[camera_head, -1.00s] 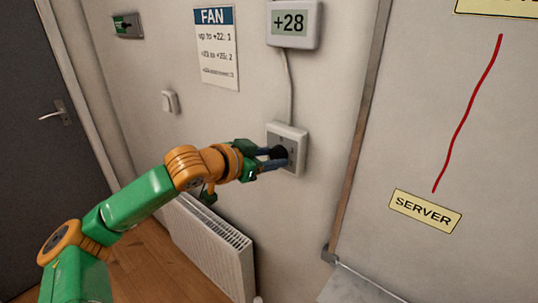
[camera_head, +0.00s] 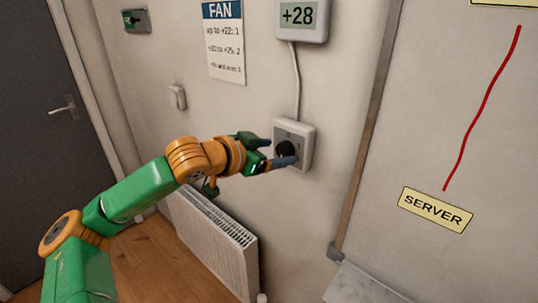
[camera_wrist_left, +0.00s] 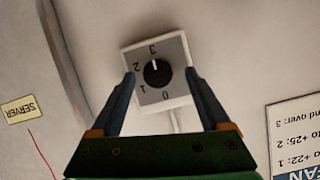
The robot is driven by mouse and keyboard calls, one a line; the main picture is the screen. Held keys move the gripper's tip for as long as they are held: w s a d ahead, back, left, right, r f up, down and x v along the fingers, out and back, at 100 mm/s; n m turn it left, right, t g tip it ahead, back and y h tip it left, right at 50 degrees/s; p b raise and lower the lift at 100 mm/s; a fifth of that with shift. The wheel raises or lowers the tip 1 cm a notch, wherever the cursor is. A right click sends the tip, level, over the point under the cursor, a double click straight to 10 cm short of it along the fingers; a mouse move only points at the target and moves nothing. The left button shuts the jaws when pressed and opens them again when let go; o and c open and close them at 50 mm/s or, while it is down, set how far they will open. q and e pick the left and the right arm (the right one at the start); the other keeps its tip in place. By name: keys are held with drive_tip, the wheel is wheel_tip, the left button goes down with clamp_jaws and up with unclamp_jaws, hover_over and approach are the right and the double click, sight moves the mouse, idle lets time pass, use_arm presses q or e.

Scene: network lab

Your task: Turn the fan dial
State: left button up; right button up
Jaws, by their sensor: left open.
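The fan dial is a black round knob (camera_head: 285,149) on a light wall plate (camera_head: 306,137) with a grey face. In the left wrist view the knob (camera_wrist_left: 157,73) is ringed by the numbers 0, 1, 2 and 3, and its white mark points at the 3. My left gripper (camera_head: 281,151) is open at the dial. In the left wrist view its two fingers (camera_wrist_left: 160,76) stand on either side of the knob, apart from it. My right gripper is not in view.
A display (camera_head: 300,17) above the dial reads +28, with a cable running down to the plate. A FAN sign (camera_head: 224,45) hangs to its left. A radiator (camera_head: 215,235) is below, and a board with a SERVER label (camera_head: 436,209) is at right.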

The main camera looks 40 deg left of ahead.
use_arm(q)
drive_tip(key=b+v, duration=0.4)
drive_tip(key=v, duration=0.2)
drive_tip(key=shift+b, duration=0.35)
